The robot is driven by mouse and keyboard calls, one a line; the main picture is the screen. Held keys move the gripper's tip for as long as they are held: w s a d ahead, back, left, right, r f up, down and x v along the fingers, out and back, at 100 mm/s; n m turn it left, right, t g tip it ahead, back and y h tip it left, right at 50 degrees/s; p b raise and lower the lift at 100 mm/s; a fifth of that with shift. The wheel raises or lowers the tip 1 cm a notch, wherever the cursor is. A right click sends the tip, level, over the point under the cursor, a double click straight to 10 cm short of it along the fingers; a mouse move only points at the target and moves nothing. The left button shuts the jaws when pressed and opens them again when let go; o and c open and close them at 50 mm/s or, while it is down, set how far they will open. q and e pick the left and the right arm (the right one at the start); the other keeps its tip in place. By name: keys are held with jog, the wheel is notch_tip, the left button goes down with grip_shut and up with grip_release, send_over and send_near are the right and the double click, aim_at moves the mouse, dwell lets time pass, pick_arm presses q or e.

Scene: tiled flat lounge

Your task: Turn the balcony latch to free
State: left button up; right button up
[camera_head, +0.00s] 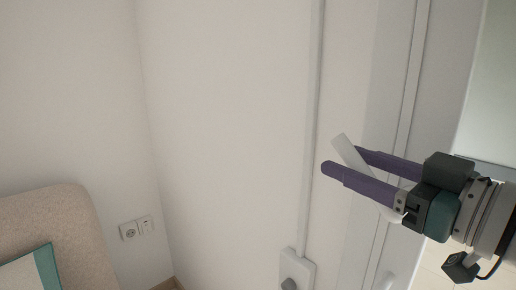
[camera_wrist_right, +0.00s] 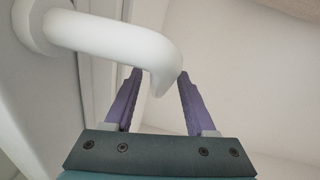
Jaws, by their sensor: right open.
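The balcony latch is a white lever handle (camera_head: 347,151) on the white door frame, at the right of the head view. It slants from upper left to lower right between my fingers. In the right wrist view the lever (camera_wrist_right: 105,38) runs from a round base at the upper left and bends at its end near the fingertips. My right gripper (camera_head: 343,161) has purple fingers, open, one on each side of the lever. The fingers (camera_wrist_right: 160,74) stand apart in the wrist view; I cannot tell whether either touches the lever. My left gripper is not in view.
A white wall box with a grey knob (camera_head: 290,284) sits below a vertical conduit (camera_head: 310,130). A wall socket (camera_head: 130,231) is at lower left, beside a beige upholstered seat back (camera_head: 75,215) with a teal-edged cushion (camera_head: 45,268). The wall between is bare.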

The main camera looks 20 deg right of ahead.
jog(key=shift+x, duration=1.55)
grip_shut()
